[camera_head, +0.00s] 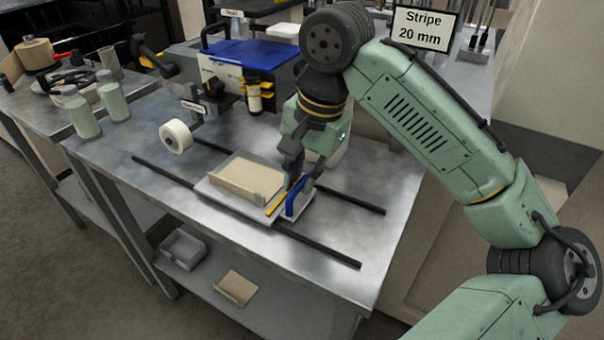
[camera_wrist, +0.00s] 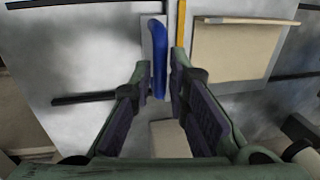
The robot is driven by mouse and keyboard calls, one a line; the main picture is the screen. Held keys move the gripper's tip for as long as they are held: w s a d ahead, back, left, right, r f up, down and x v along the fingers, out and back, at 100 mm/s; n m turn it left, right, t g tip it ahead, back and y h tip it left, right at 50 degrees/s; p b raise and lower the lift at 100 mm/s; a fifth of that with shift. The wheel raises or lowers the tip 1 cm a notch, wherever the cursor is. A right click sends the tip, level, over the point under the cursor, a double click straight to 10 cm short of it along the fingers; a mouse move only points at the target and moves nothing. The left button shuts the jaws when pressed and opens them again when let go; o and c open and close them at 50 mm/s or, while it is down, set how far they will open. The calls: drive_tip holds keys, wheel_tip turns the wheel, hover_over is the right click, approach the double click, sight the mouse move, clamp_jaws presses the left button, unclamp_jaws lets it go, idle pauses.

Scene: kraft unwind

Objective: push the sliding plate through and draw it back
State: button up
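The sliding plate (camera_head: 227,206) is a light metal plate lying across two dark rails on the steel table. A kraft-coloured box (camera_head: 246,179) sits on it, with a yellow strip (camera_head: 283,196) at the box's right side. A blue handle (camera_head: 298,198) stands at the plate's right end. My gripper (camera_head: 300,182) is down at the handle. In the wrist view the blue handle (camera_wrist: 159,62) lies between the two fingers, with a visible gap to the left finger. The right finger is close to it; contact is unclear. The fingers are apart.
The front rail (camera_head: 315,252) and back rail (camera_head: 345,198) run past the plate on both sides. A white tape roll (camera_head: 176,136) is at the left, and a machine with a blue top (camera_head: 245,53) stands behind. The table right of the plate is clear.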

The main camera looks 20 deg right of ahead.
clamp_jaws()
idle(0.5)
